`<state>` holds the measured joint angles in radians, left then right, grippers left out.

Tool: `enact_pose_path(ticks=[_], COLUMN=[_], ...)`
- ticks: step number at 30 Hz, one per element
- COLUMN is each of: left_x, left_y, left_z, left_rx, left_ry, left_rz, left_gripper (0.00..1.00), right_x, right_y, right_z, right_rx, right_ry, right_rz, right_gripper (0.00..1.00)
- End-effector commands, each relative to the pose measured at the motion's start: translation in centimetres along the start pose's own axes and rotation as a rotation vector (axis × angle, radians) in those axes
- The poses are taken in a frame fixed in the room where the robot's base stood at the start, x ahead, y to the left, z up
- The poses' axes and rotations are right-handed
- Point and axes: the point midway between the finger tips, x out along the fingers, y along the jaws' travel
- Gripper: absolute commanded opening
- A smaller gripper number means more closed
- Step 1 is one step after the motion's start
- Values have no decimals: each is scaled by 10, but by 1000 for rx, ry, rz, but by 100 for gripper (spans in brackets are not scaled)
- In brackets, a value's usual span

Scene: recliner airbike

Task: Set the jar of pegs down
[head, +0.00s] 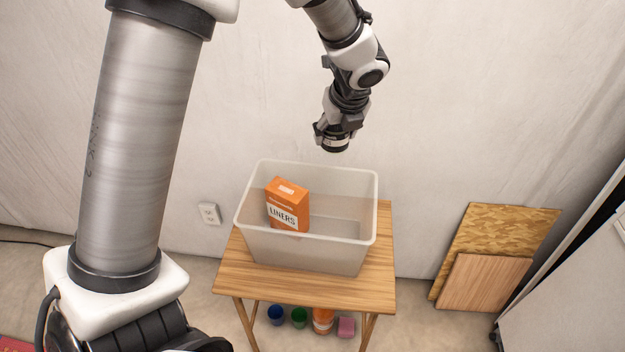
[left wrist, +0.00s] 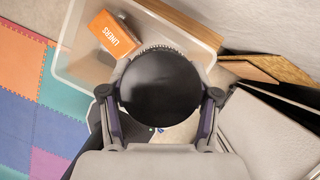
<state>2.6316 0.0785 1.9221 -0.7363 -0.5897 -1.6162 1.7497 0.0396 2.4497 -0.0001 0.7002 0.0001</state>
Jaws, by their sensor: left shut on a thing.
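My left gripper (head: 333,138) hangs in front of the wall, above the back part of the clear bin (head: 258,249) in the head view. In the left wrist view, its two fingers (left wrist: 161,108) are shut on opposite sides of a round black top with a ribbed edge, which I take for the jar of pegs (left wrist: 160,82). The jar's body and any pegs are hidden beneath that top. The jar is held in the air. My right gripper is not in view.
The bin stands on a small wooden table (head: 300,287) and holds an orange liners box (head: 289,200); its right half looks empty. Boards (head: 487,280) lean on the wall at right. Several coloured containers (head: 299,317) sit beneath the table. Coloured mats (left wrist: 22,80) cover some floor.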

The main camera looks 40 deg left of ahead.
Motion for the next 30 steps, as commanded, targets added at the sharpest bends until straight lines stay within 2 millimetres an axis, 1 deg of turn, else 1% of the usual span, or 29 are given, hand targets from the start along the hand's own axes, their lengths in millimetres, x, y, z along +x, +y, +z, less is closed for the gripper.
enact_pose_path(ticks=[1,7,16,18,20,23,26,30], left_x=[14,45,110,119,123,134,159,202], left_y=[0,0,0,0,0,0,0,0], left_z=[-6,-19,-46,-50,-51,-56,-67,-85], left_rx=[-1,-1,-1,-2,-1,-1,1,1], left_ry=[-1,-1,-1,-1,-1,0,2,3], left_rz=[0,0,0,0,0,1,4,4], left_gripper=[7,7,7,7,7,7,7,7], right_x=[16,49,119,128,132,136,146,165], right_y=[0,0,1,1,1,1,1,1], right_z=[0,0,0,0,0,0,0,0], right_rx=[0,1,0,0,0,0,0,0], right_ry=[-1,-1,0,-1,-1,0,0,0], right_rz=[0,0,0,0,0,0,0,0], right_gripper=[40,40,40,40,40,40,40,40])
